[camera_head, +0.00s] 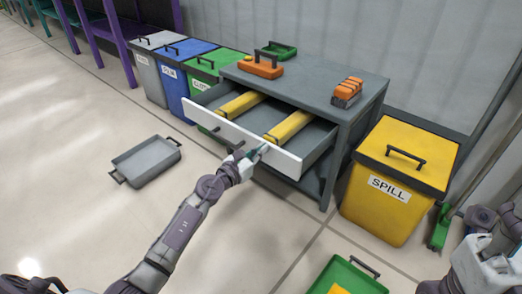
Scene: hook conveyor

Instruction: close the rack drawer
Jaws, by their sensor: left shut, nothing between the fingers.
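The rack drawer (247,143) is pulled out from a grey rack (318,84). It has a white front panel and holds two yellow bars (241,103) inside. My left gripper (259,151) is shut and empty, at the drawer's front panel near its middle. Whether it touches the panel I cannot tell. A dark handle sits on the front to the left of the gripper. My right arm shows at the lower right edge, but its fingers are not in view.
Orange cases (261,67) sit on the rack top. A yellow SPILL bin (394,181) stands right of the rack; grey, blue and green bins (189,80) stand left. A grey tray (146,160) and a green crate (345,277) lie on the floor.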

